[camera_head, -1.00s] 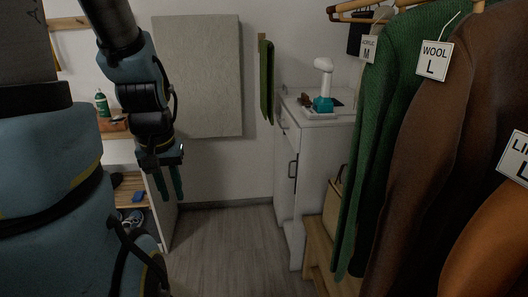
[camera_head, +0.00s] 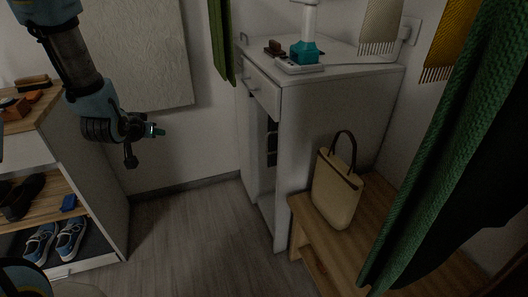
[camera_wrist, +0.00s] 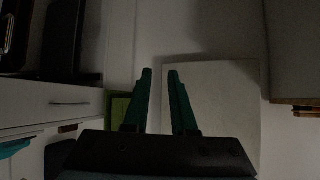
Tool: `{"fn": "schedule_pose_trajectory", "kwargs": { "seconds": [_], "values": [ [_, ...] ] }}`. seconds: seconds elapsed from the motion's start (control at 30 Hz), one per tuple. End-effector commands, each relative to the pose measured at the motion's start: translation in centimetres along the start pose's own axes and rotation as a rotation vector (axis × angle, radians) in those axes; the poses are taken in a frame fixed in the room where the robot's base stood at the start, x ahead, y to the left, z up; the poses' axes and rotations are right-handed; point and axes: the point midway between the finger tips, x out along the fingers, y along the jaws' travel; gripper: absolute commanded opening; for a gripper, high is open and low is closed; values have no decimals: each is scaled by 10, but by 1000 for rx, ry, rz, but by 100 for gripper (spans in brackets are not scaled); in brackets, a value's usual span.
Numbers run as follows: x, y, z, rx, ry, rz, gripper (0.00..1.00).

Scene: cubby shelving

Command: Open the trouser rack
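No trouser rack can be made out for certain. A white cabinet (camera_head: 325,130) stands at the middle right. It has a top drawer (camera_head: 262,92) with a handle, and a tall dark opening (camera_head: 271,143) below it, its contents unclear. A drawer front with a dark handle (camera_wrist: 70,102) also shows at left in the wrist view. My gripper (camera_head: 156,131) is in the air left of the cabinet, apart from it, fingers pointing right. In the wrist view my gripper (camera_wrist: 162,75) has its two green fingers apart, with nothing between them.
A wooden bench (camera_head: 385,215) with a beige handbag (camera_head: 336,188) stands right of the cabinet. A green garment (camera_head: 465,150) hangs at right. A shoe shelf (camera_head: 50,200) stands at left. Bare floor (camera_head: 190,235) lies between the shelf and cabinet.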

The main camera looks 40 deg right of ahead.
Motion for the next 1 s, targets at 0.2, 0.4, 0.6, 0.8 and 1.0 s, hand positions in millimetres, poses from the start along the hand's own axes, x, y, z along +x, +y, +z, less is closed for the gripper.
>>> {"fn": "schedule_pose_trajectory", "kwargs": {
  "seconds": [0.2, 0.4, 0.6, 0.8, 1.0],
  "values": [
    [76, 150, 26, 131, 349, 312, 25],
    [76, 237, 51, 145, 556, 527, 25],
    [71, 264, 57, 136, 629, 602, 25],
    [86, 280, 42, 136, 634, 606, 25],
    [111, 301, 23, 136, 633, 604, 25]
  ]
}}
